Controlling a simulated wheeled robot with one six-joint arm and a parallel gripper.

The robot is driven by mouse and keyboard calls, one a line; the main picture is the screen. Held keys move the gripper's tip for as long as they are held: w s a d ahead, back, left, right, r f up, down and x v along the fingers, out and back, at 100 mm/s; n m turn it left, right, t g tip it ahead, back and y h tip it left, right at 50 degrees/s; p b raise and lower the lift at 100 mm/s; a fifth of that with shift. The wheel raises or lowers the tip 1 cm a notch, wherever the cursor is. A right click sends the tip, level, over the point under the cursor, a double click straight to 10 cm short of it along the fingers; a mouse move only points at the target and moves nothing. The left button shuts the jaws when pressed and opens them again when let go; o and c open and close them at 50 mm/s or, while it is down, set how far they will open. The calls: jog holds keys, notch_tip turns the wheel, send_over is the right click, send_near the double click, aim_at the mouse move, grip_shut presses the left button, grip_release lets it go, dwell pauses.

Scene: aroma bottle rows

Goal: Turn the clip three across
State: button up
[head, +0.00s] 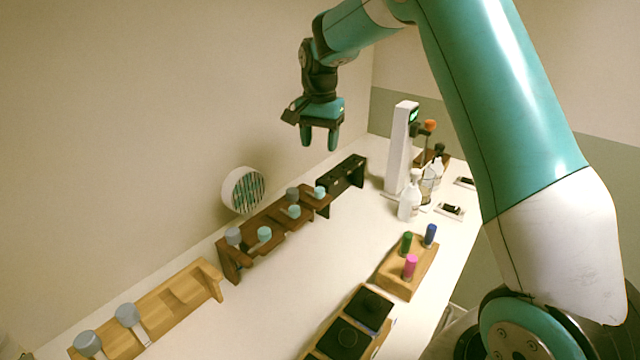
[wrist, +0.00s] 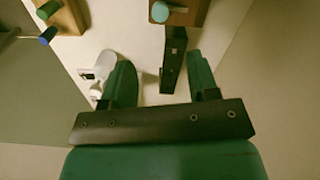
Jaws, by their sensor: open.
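I cannot make out for sure which thing is the clip. My gripper (head: 320,138) is open and empty, pointing down high above the far part of the counter. In the wrist view its two fingers (wrist: 160,65) are spread apart, with a narrow black rack (wrist: 173,62) below and between them. In the head view the black rack (head: 342,184) stands by the wall, past the end of a brown stepped rack (head: 262,222). The brown rack bears several grey- and teal-capped bottles, including a teal one (head: 264,233). Nothing touches the gripper.
A light wood rack (head: 178,292) with two grey-capped bottles is at the lower left. A wooden block (head: 398,283) holds green, blue and pink bottles. A white tower (head: 400,150) and white bottles (head: 411,196) stand at the far right. The counter's middle is clear.

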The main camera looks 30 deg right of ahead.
aim_at(319, 189)
notch_tip(319, 189, down, 13)
jog(key=p, duration=0.3)
jog(key=shift+r, duration=0.1)
jog(key=c, duration=0.9)
